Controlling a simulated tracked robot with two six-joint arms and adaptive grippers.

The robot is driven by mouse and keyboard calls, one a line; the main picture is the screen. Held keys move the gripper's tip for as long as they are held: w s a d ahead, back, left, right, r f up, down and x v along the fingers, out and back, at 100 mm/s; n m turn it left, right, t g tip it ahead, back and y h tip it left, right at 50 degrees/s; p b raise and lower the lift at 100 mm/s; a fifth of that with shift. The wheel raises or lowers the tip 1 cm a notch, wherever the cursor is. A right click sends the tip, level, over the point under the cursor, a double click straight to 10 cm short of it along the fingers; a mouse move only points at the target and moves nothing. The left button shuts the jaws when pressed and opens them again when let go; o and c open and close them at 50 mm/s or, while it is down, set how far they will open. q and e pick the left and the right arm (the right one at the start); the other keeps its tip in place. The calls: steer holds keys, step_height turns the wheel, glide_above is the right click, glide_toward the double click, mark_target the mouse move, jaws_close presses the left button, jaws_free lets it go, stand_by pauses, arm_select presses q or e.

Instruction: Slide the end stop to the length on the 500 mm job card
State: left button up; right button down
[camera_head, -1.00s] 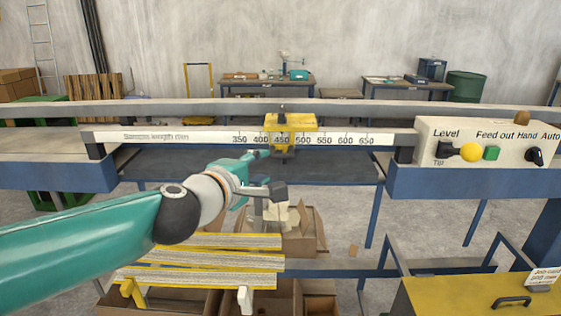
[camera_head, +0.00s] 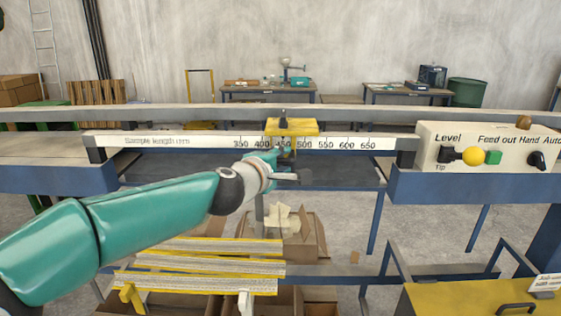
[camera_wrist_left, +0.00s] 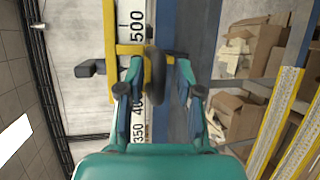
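The yellow end stop (camera_head: 292,127) sits on the white length scale (camera_head: 205,140), over the stretch between the 400 and 550 marks. In the left wrist view the end stop (camera_wrist_left: 130,50) lies across the scale beside the 500 mark, and its black handle (camera_wrist_left: 156,75) hangs toward me. My left gripper (camera_head: 282,158) is just below and in front of the end stop. In the wrist view its fingers (camera_wrist_left: 158,78) are apart, one on each side of the handle, with gaps showing. A white job card (camera_head: 546,283) stands at the lower right, its print too small to read surely. My right gripper is out of view.
A control panel (camera_head: 485,150) with a yellow knob and a green button stands right of the scale. Yellow-edged strips (camera_head: 205,262) and cardboard boxes (camera_head: 300,240) lie below the rail. A long grey bar (camera_head: 150,113) runs behind the scale.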

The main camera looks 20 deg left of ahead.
arm_select(q)
jaws_close()
steer(key=d, duration=0.2)
steer(key=w+d+p, duration=0.1)
steer(key=d, duration=0.2)
steer(key=shift+w+f, duration=0.15)
steer(key=shift+f, duration=0.05)
steer(key=shift+o, duration=1)
jaws_free()
steer(key=shift+r, duration=0.1)
steer(key=shift+r, duration=0.1)
